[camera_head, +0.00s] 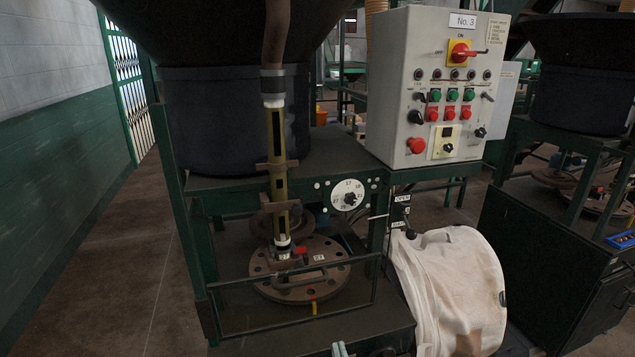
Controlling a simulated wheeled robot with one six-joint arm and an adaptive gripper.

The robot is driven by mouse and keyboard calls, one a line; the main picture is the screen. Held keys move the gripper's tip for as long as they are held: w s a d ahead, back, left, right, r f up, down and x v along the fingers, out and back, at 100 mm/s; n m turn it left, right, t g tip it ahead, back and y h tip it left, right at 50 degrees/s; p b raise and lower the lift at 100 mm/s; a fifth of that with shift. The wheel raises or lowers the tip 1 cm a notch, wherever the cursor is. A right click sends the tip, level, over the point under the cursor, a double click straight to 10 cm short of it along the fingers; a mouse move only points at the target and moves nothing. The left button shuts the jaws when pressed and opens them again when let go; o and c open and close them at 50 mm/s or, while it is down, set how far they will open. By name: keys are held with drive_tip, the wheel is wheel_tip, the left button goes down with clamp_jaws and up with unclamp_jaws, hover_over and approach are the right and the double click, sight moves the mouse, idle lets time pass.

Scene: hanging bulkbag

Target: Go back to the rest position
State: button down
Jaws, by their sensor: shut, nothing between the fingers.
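My gripper does not show in this view, and no part of my arm can be made out with certainty. The machine in front of me has a dark green frame with a large dark drum (215,120) on top. A grey control box (425,60), labelled No. 3, stands at its right with a red rotary switch (460,52), several green and red buttons and a red mushroom button (416,145). A round white dial (347,195) sits below the drum. A pale cloth bag (445,285) is at the lower right.
A vertical sight tube (277,140) runs down to a bolted round flange (305,272) behind a low rail. A lever (408,231) stands beside the OPEN label. A second machine (560,240) is at the right. Clear floor (100,260) lies at the left along the wall.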

drive_tip(key=s+d+f+g+h, duration=0.1)
drive_tip(key=s+d+f, duration=0.2)
drive_tip(key=s, duration=0.5)
drive_tip(key=s+d+f+m+g+h, duration=0.1)
drive_tip(key=s+d+f+g, duration=0.2)
drive_tip(key=s, duration=0.5)
drive_tip(key=s+d+f+h, duration=0.1)
drive_tip(key=s+d+f, duration=0.25)
drive_tip(key=s, duration=0.45)
drive_tip(key=s+d+r+m+g+h, duration=0.1)
drive_tip(key=s+d+r+g, duration=0.1)
drive_tip(key=s, duration=0.7)
drive_tip(key=s+d+r+g+h, duration=0.1)
drive_tip(key=s+d+r, duration=0.1)
drive_tip(key=s, duration=0.7)
drive_tip(key=shift+s+d+r+m+g+h, duration=0.2)
drive_tip(key=shift+s+r+m+g+h, duration=0.15)
drive_tip(key=shift+r, duration=0.35)
